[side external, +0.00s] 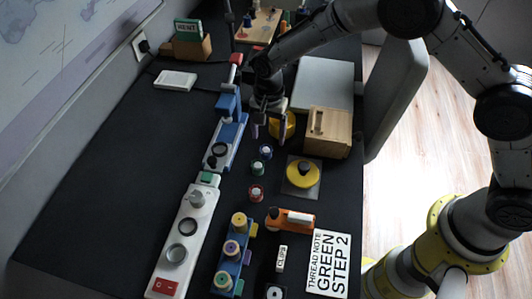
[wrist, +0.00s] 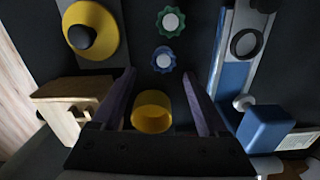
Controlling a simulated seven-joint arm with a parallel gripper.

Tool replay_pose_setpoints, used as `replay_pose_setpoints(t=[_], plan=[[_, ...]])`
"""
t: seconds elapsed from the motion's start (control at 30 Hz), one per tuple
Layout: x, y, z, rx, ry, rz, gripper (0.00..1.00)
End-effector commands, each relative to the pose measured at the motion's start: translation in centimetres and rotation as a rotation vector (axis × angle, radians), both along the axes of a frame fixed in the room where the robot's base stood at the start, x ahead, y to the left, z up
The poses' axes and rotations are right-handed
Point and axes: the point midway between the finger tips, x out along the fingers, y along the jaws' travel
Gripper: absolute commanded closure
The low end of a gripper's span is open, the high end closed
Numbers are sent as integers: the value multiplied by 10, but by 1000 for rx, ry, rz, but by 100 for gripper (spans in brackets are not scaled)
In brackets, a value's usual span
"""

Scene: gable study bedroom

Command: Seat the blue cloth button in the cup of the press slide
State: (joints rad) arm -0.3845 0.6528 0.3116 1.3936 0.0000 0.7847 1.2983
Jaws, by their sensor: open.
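The blue cloth button (side external: 265,152), with a pale centre, lies on the dark desk just beyond the green one. It also shows in the wrist view (wrist: 163,59), just past my fingertips. My gripper (side external: 269,136) is open and empty, pointing down above the desk on the far side of the button. In the wrist view its two fingers (wrist: 158,76) stand apart. The blue press (side external: 227,131) is left of the button. A dark round ring (side external: 219,149), which looks like the slide's cup, is at its near end and also shows in the wrist view (wrist: 244,42).
Green (side external: 257,168) and red (side external: 256,193) buttons lie nearer. A yellow cup (wrist: 152,112) shows between my fingers, beyond the button. A wooden box (side external: 328,132) and a yellow disc (side external: 303,173) stand right. A white machine (side external: 166,270) and a spool rack (side external: 246,243) are nearer.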

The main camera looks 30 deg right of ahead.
Motion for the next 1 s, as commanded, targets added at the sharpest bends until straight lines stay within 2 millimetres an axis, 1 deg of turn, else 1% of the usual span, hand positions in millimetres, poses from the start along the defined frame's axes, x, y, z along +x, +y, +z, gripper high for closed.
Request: replay_pose_setpoints(t=[0.03, 0.17, 0.23, 0.4, 0.5, 0.63, 0.83, 0.87, 1.0], plan=[[0, 0, -5, -1, 1, 0, 23], [0, 0, -11, 0, 0, 0, 23], [1, 1, -18, -1, 1, 0, 23], [2, 6, -43, -1, 2, 1, 23], [2, 5, -54, -1, 1, 0, 23], [3, 5, -61, 1, -1, 0, 23], [3, 5, -61, 1, -1, 0, 23], [3, 5, -61, 1, -1, 0, 27], [3, 5, -61, 1, -1, 0, 52]])
